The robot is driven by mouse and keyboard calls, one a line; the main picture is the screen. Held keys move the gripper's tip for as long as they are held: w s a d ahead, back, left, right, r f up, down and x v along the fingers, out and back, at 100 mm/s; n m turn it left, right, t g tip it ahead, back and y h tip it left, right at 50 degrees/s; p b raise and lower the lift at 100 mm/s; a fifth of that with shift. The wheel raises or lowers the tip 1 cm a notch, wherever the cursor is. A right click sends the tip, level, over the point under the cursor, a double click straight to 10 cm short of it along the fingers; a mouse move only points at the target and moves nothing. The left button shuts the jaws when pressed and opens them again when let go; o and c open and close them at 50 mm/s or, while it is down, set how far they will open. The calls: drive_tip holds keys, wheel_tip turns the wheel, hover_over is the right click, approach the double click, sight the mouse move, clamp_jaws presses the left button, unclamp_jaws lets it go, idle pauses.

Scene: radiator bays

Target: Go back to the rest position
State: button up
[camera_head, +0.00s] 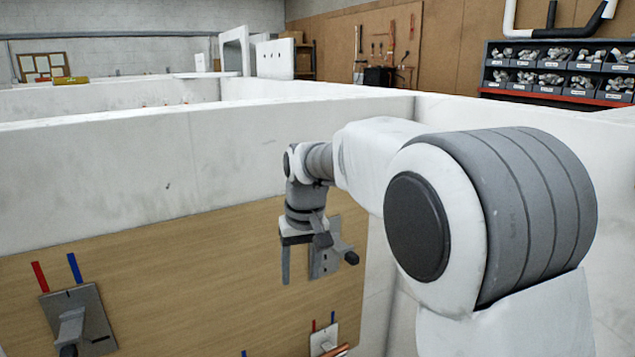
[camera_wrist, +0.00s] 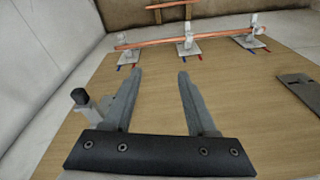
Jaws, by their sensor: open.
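My gripper (camera_head: 303,262) hangs in front of the wooden panel (camera_head: 190,270) in the head view, fingers pointing down. In the wrist view my gripper (camera_wrist: 160,72) has its two fingers well apart, with nothing between them. A grey plate (camera_head: 325,262) with a black-tipped fitting (camera_head: 350,258) is beside and partly behind the gripper. In the wrist view a black-capped fitting (camera_wrist: 79,97) stands close to the left finger; I cannot tell whether they touch.
White bay walls (camera_head: 100,180) enclose the panel. A grey plate (camera_head: 78,320) with a bracket is at lower left. A copper pipe (camera_wrist: 155,42) runs across bracketed plates in the wrist view; another grey plate (camera_wrist: 300,90) lies right. Bins (camera_head: 555,68) stand at the back right.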

drive_tip(key=s+d+r+m+t+p, duration=0.2)
drive_tip(key=s+d+r+p, duration=0.1)
drive_tip(key=s+d+r, duration=0.7)
drive_tip(key=s+d+t+p, duration=0.1)
drive_tip(key=s+d, duration=0.2)
drive_tip(key=s, duration=0.5)
drive_tip(key=s+d+m+t+p, duration=0.1)
drive_tip(key=s+d, duration=0.3)
drive_tip(key=s, duration=0.4)
drive_tip(key=shift+s+d+f+m+h+p, duration=0.15)
drive_tip(key=shift+s+f+m+h+p, duration=0.2)
drive_tip(key=shift+p, duration=0.3)
drive_tip(key=shift+w+r, duration=0.15)
drive_tip(key=shift+w, duration=0.05)
